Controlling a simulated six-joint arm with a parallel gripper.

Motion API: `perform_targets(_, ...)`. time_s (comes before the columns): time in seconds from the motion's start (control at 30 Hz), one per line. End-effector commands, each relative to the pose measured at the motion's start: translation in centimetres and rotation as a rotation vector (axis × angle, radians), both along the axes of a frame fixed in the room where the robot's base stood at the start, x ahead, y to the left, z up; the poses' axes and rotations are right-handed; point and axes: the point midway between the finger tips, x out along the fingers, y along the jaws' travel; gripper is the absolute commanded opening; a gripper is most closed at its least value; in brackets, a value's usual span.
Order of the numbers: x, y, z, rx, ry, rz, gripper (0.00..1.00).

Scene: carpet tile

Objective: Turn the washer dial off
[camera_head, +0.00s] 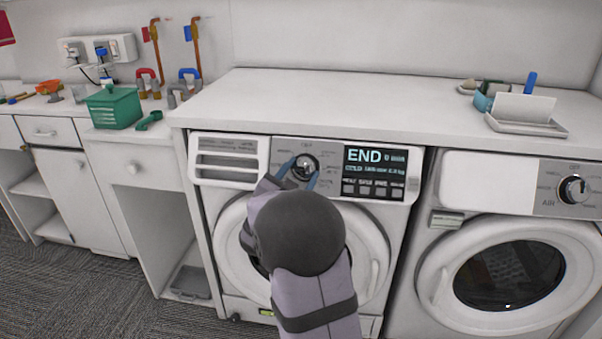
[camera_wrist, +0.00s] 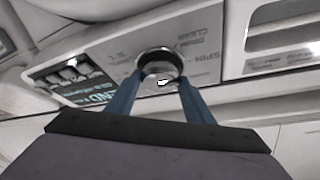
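The washer dial (camera_head: 304,167) is a round dark knob with a bright rim on the grey panel of the left machine. It also shows in the wrist view (camera_wrist: 160,62), with SPIN and CLEAN lettering around it. My gripper (camera_head: 301,174) is at the dial, its two blue fingers parted, one on each side of the knob's lower part. The fingers also show in the wrist view (camera_wrist: 160,82). I cannot tell whether they press on the knob. The washer's display (camera_head: 375,170) reads END. The dial's exact pointer position is unclear.
The dryer (camera_head: 510,270) with its AIR dial (camera_head: 574,189) stands to the right. A white counter (camera_head: 370,105) overhangs both machines. A green basket (camera_head: 113,106) sits at the left; a tray (camera_head: 527,127) lies at the right. My arm hides part of the washer door.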

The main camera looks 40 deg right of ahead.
Motion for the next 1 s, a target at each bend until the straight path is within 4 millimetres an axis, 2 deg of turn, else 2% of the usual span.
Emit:
perform_targets(0.47,0.12,0.12,0.12,0.06,-0.06,-0.042,0.25)
perform_targets(1.0,0.51,0.29,0.65,0.348,-0.347,-0.251,0.25)
